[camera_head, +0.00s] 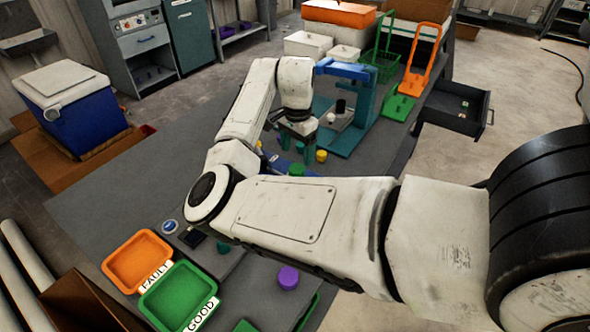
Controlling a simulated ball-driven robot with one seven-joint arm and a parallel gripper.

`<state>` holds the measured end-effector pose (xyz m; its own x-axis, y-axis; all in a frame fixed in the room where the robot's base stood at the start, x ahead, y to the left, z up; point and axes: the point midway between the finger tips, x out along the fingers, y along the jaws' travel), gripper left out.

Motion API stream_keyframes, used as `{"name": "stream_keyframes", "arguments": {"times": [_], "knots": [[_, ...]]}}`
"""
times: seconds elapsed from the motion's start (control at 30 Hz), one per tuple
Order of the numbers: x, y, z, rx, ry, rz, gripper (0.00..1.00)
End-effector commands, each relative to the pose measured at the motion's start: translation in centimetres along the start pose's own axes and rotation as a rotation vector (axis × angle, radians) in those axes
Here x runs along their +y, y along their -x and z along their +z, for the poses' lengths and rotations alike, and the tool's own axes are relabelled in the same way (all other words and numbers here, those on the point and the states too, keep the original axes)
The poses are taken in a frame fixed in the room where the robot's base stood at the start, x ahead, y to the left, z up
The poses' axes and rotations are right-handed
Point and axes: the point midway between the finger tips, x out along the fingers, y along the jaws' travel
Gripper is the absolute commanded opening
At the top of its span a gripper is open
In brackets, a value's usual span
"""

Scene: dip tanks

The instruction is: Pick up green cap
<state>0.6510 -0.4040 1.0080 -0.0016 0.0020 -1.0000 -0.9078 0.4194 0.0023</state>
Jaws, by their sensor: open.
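A green cap (297,170) sits on the grey table, just below my gripper in the picture and partly behind my forearm. My gripper (297,150) points down above it, with its two dark teal fingers apart and nothing seen between them. The cap looks close to the fingertips, but I cannot tell the exact height gap. A yellow cap (321,156) lies just right of the gripper. Another small green piece (223,247) shows beside my elbow, partly hidden.
A teal and blue stand (352,135) rises close to the gripper's right. A purple cap (288,278) lies at the front. An orange FAULT tray (114,256) and a green GOOD tray (153,297) are at front left. The table's left part is clear.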

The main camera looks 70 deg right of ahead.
Motion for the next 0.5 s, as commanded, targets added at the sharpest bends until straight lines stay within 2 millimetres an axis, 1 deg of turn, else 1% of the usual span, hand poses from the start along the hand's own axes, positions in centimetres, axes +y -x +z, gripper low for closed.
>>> {"name": "stream_keyframes", "arguments": {"times": [0.17, 0.3, 0.4, 0.5], "knots": [[0.1, -1.4, 0.2, -0.001, 0.001, 0.0, 0.79], [0.3, -3.5, 0.3, -0.001, 0.001, 0.0, 0.79], [0.3, -4.7, 0.2, 0.0, 0.001, 0.0, 0.79], [0.3, -5.3, 0.2, -0.001, 0.0, -0.001, 0.79]]}}
